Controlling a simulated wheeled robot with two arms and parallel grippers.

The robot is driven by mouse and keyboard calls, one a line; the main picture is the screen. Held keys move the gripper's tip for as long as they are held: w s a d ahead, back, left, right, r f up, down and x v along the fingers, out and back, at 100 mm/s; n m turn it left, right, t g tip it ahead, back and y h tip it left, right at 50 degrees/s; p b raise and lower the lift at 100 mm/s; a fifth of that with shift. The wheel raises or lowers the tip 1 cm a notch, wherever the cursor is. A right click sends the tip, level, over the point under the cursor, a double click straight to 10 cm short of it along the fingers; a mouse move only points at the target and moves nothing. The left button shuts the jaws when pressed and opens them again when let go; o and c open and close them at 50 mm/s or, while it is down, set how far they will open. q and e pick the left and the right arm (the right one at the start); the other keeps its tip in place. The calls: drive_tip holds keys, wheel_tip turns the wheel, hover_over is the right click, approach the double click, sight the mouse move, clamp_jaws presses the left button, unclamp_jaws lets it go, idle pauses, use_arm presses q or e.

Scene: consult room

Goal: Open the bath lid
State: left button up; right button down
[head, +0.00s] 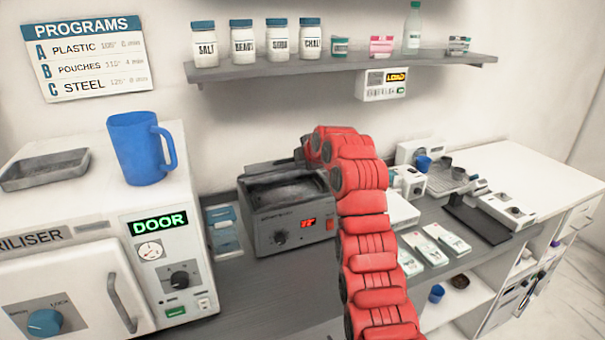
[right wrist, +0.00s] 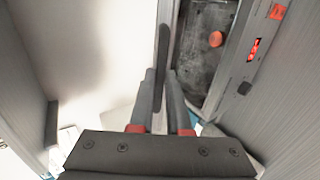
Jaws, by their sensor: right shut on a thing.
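The bath (head: 285,234) is a grey box with a red display on the worktop, in the middle of the head view. Its top shows a dark recess, and the right wrist view looks into its grey interior (right wrist: 204,75). My right arm reaches over the bath's right side. My right gripper (head: 303,154) is at its back edge, partly hidden by the arm. In the right wrist view the gripper (right wrist: 163,76) is shut on a thin dark edge (right wrist: 162,38), which looks like the bath lid standing up beside the opening. My left gripper is not in view.
The steriliser (head: 95,245) stands left of the bath with a blue jug (head: 137,148) on top. A shelf (head: 340,68) of jars hangs above. White packets (head: 436,245) and small devices lie to the right.

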drive_tip(key=shift+w+a+r, duration=0.15)
drive_tip(key=shift+w+r, duration=0.4)
drive_tip(key=shift+r, duration=0.2)
drive_tip(key=c, duration=0.9)
unclamp_jaws()
drive_tip(key=shift+w, duration=0.1)
